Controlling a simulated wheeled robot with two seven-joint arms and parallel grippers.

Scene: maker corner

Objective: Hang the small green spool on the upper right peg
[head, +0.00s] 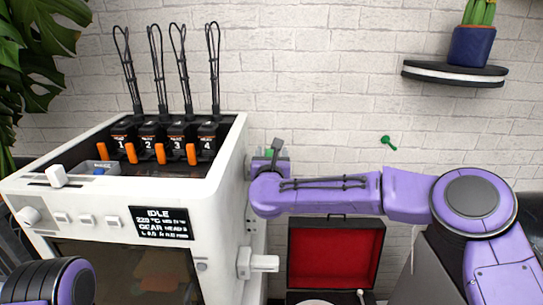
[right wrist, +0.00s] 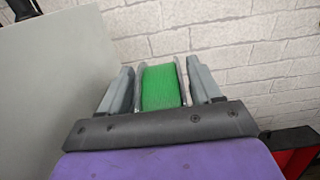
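The small green spool (right wrist: 161,88) sits between the two grey fingers of my right gripper (right wrist: 160,85) in the right wrist view. The fingers are closed against its pale side flanges. In the head view, my right gripper (head: 272,158) is beside the upper right side of the white printer, and only a sliver of the green spool (head: 284,154) shows behind it. A green peg (head: 388,142) sticks out of the brick wall to the right, apart from the gripper. No other wall peg shows clearly. My left gripper is out of view; only part of my left arm shows at the bottom left.
The white printer (head: 226,190) stands close to the left of my right gripper. Below my forearm is an open case with a red lining (head: 335,255). A wall shelf (head: 453,74) with a potted cactus (head: 474,44) is at upper right. The wall around the peg is clear.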

